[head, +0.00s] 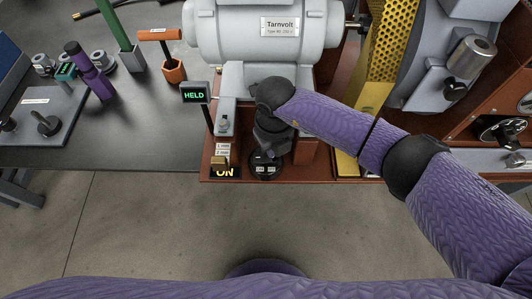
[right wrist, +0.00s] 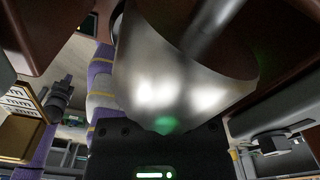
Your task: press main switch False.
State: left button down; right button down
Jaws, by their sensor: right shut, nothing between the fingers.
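The main switch appears to be the small brass piece (head: 218,162) at the front edge of the machine's reddish base, just above a black plate reading "ON" (head: 225,172). My right gripper (head: 270,146) points down over this front edge, right of the switch and apart from it in the head view. It is shut and empty; its fingertips are hard to make out. In the right wrist view, a brass block (right wrist: 20,137) at the left may be the same switch. A large shiny metal cone (right wrist: 165,85) fills the middle there. My left gripper is not in view.
A "HELD" display (head: 194,94) stands behind the switch. The grey Tarnvolt motor (head: 250,35) is behind. A dark bench (head: 140,135) extends left; open floor lies in front.

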jog(key=shift+f, duration=0.35)
jog(key=shift+f+b, duration=0.35)
jog(key=shift+b, duration=0.15)
notch_tip(320, 180, up, 7)
jog(key=p, duration=0.6)
jog(key=shift+r, duration=0.15)
